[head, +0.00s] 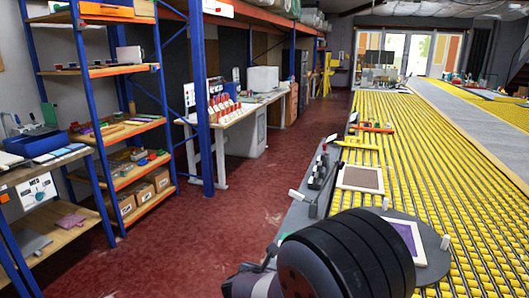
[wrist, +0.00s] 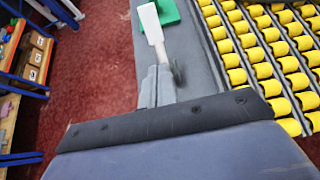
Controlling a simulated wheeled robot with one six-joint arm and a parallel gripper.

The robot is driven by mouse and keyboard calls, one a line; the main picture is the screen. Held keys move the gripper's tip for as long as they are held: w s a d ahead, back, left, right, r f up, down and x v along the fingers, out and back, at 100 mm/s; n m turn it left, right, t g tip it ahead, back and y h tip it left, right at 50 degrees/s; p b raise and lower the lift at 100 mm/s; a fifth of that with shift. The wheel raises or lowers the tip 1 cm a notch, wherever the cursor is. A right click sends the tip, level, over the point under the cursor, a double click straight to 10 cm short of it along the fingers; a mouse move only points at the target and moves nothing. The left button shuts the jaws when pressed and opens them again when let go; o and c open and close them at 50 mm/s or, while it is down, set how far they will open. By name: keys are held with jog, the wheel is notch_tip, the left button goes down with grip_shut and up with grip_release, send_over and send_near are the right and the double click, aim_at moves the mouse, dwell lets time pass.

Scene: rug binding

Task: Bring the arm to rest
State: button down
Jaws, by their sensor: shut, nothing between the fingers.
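My gripper (wrist: 157,85) shows in the wrist view as narrow grey fingers, close together, beyond the wide grey-blue wrist body with its dark band. It is shut, with nothing held. A white bar shows just past the fingers, over a green piece (wrist: 172,12); I cannot tell whether the bar touches them. In the head view a thick dark link of my arm fills the bottom centre, and the fingers cannot be made out there.
The grey table edge (wrist: 200,65) runs below the gripper, beside yellow rollers (head: 400,120). A framed brown patch (head: 361,178) and a purple one (head: 407,238) lie near my arm. Shelves (head: 125,130) stand left. The red floor (head: 235,215) between is clear.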

jog(key=shift+s+a+f+t+h+b, duration=0.2)
jog(key=shift+s+f+t+b, duration=0.3)
jog(key=shift+b, duration=1.45)
jog(key=shift+s+a+f+t+h+b, duration=0.1)
jog(key=shift+s+f+t+h+b, duration=0.35)
jog(key=shift+b, duration=1.55)
jog(key=shift+s+a+f+t+h+b, duration=0.25)
jog(key=shift+f+t+b, duration=0.45)
jog(key=shift+b, duration=1.25)
jog(key=shift+s+r+t+b, duration=0.1)
jog(key=shift+s+t+b, duration=0.05)
jog(key=shift+t+b, duration=0.3)
jog(key=shift+s+d+r, duration=0.1)
jog(key=shift+d+r, duration=0.05)
jog(key=shift+d, duration=0.05)
